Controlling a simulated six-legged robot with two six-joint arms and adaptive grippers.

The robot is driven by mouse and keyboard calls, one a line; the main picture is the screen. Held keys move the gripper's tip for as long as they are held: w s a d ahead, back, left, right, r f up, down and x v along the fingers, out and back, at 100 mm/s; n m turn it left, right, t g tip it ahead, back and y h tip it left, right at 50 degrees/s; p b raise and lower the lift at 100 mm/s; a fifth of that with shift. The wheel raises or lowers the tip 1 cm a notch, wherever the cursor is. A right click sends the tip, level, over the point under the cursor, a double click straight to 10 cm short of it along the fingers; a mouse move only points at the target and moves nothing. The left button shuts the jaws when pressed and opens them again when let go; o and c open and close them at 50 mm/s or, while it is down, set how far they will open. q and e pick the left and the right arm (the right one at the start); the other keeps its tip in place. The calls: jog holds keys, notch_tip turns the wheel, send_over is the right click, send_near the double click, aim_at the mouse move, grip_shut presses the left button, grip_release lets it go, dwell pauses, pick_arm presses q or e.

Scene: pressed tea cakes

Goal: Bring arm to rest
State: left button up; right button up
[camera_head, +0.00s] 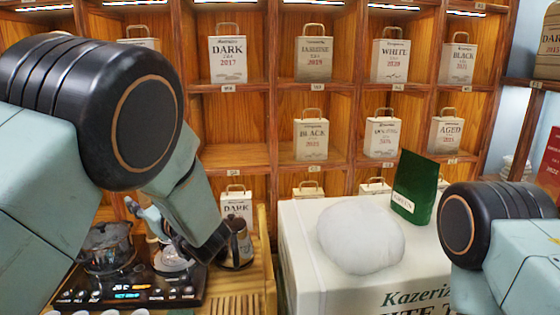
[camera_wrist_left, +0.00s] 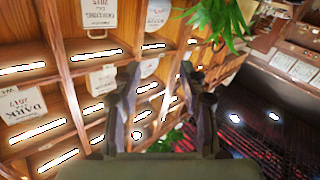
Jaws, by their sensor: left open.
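My left gripper (camera_head: 135,206) is partly hidden behind my left arm in the head view, above the tea stove at the lower left. In the left wrist view my left gripper (camera_wrist_left: 160,72) has its two fingers apart, with nothing between them. Behind the fingers, the shelves appear upside down. My right arm shows only as a black joint and pale link at the right edge of the head view; its gripper is out of the picture.
A black tea stove (camera_head: 130,288) holds a glass pot (camera_head: 106,247). A dark jug (camera_head: 238,243) stands beside it. A white box (camera_head: 300,240) bears a white rounded lump (camera_head: 360,238) and a green packet (camera_head: 414,188). Wooden shelves (camera_head: 270,155) with tea bags stand behind.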

pick_arm(q)
jog(key=s+d+f+m+g+h+b, duration=0.1)
jog(key=s+f+m+h, duration=0.25)
jog(key=f, duration=0.55)
jog(key=s+d+f+m+h+b, duration=0.1)
jog(key=s+f+m+h, duration=0.3)
jog(key=f, duration=0.6)
jog(key=s+d+f+m+g+h+b, duration=0.1)
jog(key=s+d+f+m+h, duration=0.15)
jog(key=s+f, duration=0.45)
jog(key=s+f+g+h+b, duration=0.1)
jog(key=s+f+g+b, duration=0.1)
jog(key=s+f, duration=0.4)
jog(key=s+d+f+m+g+h+b, duration=0.1)
jog(key=s+f+g, duration=0.3)
jog(key=s, duration=1)
jog(key=s+d+f+m+g+h+b, duration=0.1)
jog(key=s+f+g+h+b, duration=0.1)
jog(key=s+f, duration=0.8)
jog(key=shift+s+g+b, duration=0.35)
jog(key=shift+g+b, duration=0.25)
jog(key=shift+b, duration=0.4)
jog(key=shift+f, duration=0.15)
